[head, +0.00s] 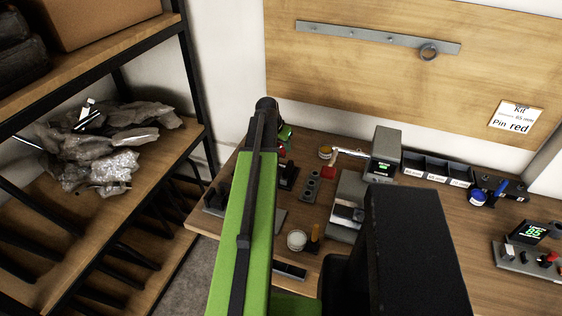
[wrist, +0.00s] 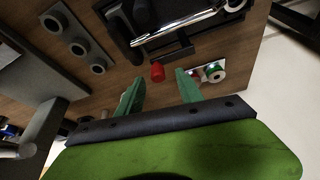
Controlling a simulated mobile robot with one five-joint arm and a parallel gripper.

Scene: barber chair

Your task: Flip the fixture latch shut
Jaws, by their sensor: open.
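In the wrist view, a dark fixture (wrist: 175,52) stands at the top, with a long silver bar (wrist: 180,27) lying across it. I cannot tell for certain whether this bar is the latch. My gripper (wrist: 158,78) has two green fingers spread apart with nothing between them. A small red cylinder (wrist: 157,71) shows just beyond the fingertips, near the dark fixture's edge. In the head view, my green arm reaches over the left part of the bench and hides most of the fixture; a dark upright part (head: 288,176) shows beside the arm. My fingers are not clear there.
A grey block with round holes (head: 311,186) stands right of the arm, also seen in the wrist view (wrist: 78,48). Further right are a grey machine with a display (head: 384,150), dark bins (head: 437,167) and a second display unit (head: 527,250). A shelf (head: 140,175) stands at left.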

